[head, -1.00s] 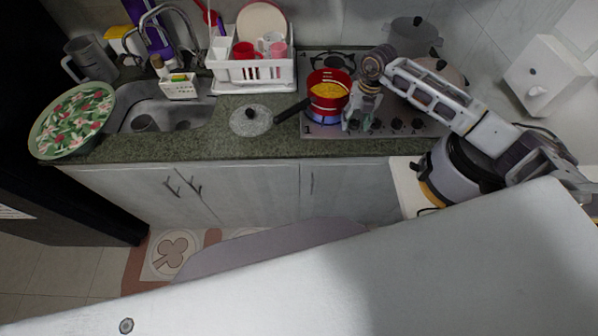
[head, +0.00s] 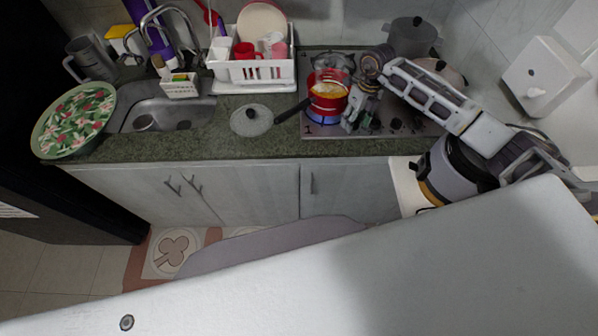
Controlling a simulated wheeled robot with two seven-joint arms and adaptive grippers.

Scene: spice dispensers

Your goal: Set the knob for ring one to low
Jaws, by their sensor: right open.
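The hob (head: 345,133) is set in the counter at the right, with a "1" printed at its front left corner. A red pot (head: 325,103) with yellow contents sits on the left front ring, with a blue glow under it. My right gripper (head: 359,126) is open, pointing down over the hob's front, just right of the pot. Dark knobs (head: 396,123) line the front edge to its right. The gripper covers the left part of the knob row, so I cannot tell whether it touches a knob or how that knob is set. My left gripper is out of view.
A pan lid (head: 251,120) lies on the counter left of the hob, near the pot's handle (head: 291,111). A white dish rack (head: 252,75) stands behind. A grey pot (head: 412,38) is at the back right, and a rice cooker (head: 459,172) stands below my right arm.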

